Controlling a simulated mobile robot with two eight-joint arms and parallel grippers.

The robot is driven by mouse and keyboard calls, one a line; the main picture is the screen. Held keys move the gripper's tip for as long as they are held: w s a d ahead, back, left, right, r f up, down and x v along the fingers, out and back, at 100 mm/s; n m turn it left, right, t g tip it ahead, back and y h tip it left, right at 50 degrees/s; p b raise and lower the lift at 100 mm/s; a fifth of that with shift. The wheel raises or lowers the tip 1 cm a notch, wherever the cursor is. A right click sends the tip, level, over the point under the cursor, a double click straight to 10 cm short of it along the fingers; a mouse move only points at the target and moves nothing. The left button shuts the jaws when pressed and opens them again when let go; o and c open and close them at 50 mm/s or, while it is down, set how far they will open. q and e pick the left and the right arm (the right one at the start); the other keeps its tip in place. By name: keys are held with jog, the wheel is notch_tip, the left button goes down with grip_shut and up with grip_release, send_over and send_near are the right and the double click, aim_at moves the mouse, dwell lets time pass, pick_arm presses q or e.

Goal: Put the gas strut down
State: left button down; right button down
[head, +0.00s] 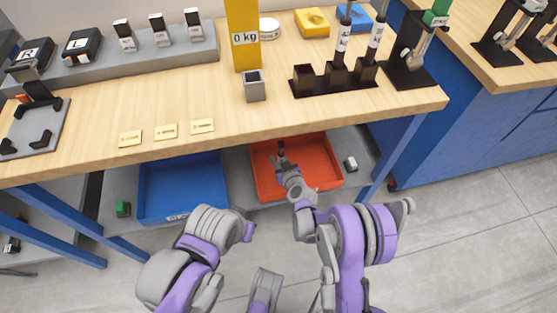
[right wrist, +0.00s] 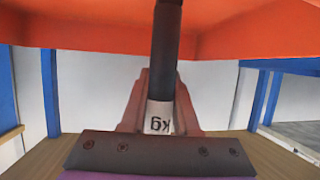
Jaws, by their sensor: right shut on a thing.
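My right gripper (head: 282,163) is over the red bin (head: 322,148) on the shelf below the workbench. It is shut on a gas strut (head: 281,147), whose dark end sticks up past the fingers in the head view. In the right wrist view the strut (right wrist: 166,50) has a dark rod and a white label with "kg" upside down, held between the fingers (right wrist: 160,105). The orange-red bin fills the top of that view. I cannot tell whether the strut touches the bin. My left arm is at the bottom of the head view, but its gripper does not show.
A blue bin (head: 180,185) stands left of the red one. On the bench (head: 75,130), a black stand (head: 335,86) holds two struts; its left socket is empty. Several yellow tags lie at the front edge.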

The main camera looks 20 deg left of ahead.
jog(key=shift+f, duration=0.25)
jog(key=shift+f, duration=0.15)
jog(key=c, duration=0.7)
grip_release()
jog(key=shift+o, duration=0.2)
jog(key=shift+r, duration=0.2)
